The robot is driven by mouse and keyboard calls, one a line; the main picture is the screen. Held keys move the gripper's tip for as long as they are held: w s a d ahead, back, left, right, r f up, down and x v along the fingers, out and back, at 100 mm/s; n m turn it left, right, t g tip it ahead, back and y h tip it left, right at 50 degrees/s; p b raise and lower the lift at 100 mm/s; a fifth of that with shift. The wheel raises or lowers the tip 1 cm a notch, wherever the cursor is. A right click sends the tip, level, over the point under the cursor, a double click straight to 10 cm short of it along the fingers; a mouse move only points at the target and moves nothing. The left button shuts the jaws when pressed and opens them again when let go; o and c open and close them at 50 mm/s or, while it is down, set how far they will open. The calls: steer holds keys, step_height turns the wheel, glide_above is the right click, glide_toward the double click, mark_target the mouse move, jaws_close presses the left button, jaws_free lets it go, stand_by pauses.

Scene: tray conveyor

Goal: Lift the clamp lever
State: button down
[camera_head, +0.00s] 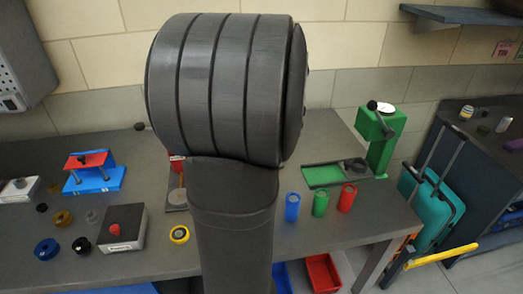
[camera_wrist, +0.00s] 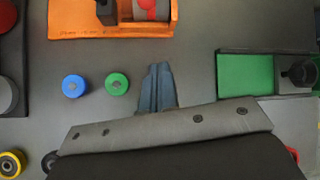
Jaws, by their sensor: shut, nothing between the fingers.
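My gripper (camera_wrist: 158,72) shows in the wrist view with its blue-grey fingers together and nothing between them. An orange fixture (camera_wrist: 100,33) lies beyond the fingertips at the top of the wrist view, apart from them. It carries a grey block with a red round spot (camera_wrist: 150,8) and a dark upright part (camera_wrist: 106,12), cut off by the frame edge. I cannot tell whether that part is the clamp lever. In the head view my arm covers the middle of the bench and hides the gripper and orange fixture.
Blue (camera_head: 292,207), green (camera_head: 320,203) and red (camera_head: 347,197) cylinders stand right of my arm. A green press (camera_head: 382,140) stands behind them. A blue fixture with a red top (camera_head: 92,178) and a box with a red button (camera_head: 121,228) are left.

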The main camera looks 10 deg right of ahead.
steer(key=x, duration=1)
steer(key=shift+w+a+r, duration=0.3)
steer(key=shift+w+r, duration=0.15)
steer(key=shift+r, duration=0.35)
steer(key=shift+w+a+r, duration=0.3)
steer(key=shift+w+r, duration=0.2)
steer(key=shift+r, duration=0.3)
